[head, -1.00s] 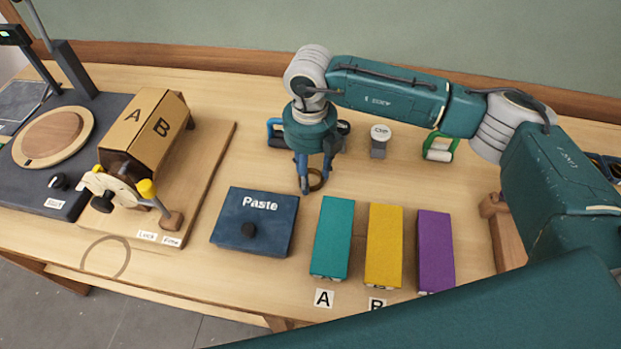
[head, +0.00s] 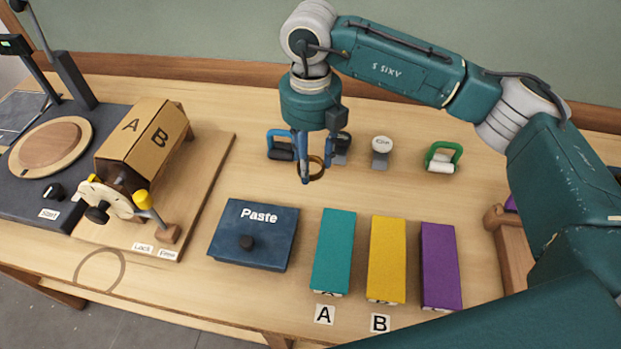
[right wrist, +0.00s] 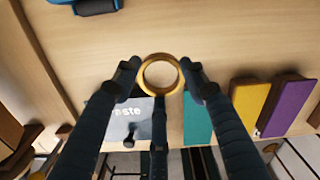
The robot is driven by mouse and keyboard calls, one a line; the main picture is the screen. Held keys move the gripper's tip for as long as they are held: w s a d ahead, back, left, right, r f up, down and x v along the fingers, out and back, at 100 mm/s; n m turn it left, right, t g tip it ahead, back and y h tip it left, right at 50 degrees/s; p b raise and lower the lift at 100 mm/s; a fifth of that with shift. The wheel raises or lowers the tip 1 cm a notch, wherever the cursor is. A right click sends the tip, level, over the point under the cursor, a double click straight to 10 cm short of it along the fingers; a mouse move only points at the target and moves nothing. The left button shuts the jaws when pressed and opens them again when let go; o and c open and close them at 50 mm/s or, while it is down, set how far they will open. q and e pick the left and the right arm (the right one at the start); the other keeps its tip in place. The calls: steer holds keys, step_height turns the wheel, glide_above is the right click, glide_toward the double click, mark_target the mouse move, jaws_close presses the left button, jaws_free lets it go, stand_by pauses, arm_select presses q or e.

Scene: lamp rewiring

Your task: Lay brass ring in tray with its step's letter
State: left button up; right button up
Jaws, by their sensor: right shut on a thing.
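The brass ring (right wrist: 147,76) is in the jaws of my right gripper (right wrist: 160,76), which is shut on it. In the head view the ring (head: 316,174) hangs at the fingertips of my right gripper (head: 316,168), above the table behind the paste box. No open tray shows clearly. My left gripper is not in view.
A dark blue box marked Paste (head: 252,238) lies left of the blocks. A brown prism marked A and B (head: 143,138) sits on a wooden board with a lever. Blue and green-handled tools (head: 441,158) and a small grey stamp-like piece (head: 381,150) stand behind.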

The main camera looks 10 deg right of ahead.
step_height(320, 180, up, 12)
steer(key=b, duration=0.2)
steer(key=s+d+f+m, duration=0.2)
steer(key=s+f+m, duration=0.2)
steer(key=m, duration=0.8)
steer(key=s+d+f+m, duration=0.3)
steer(key=s+f+m, duration=0.2)
steer(key=m, duration=0.7)
steer(key=s+d+f+m, duration=0.3)
steer(key=s+f+m, duration=0.1)
steer(key=m, duration=0.8)
steer(key=shift+s+d+f, duration=0.2)
steer(key=shift+s+f, duration=0.15)
steer(key=shift+s, duration=0.3)
steer(key=shift+w, duration=0.1)
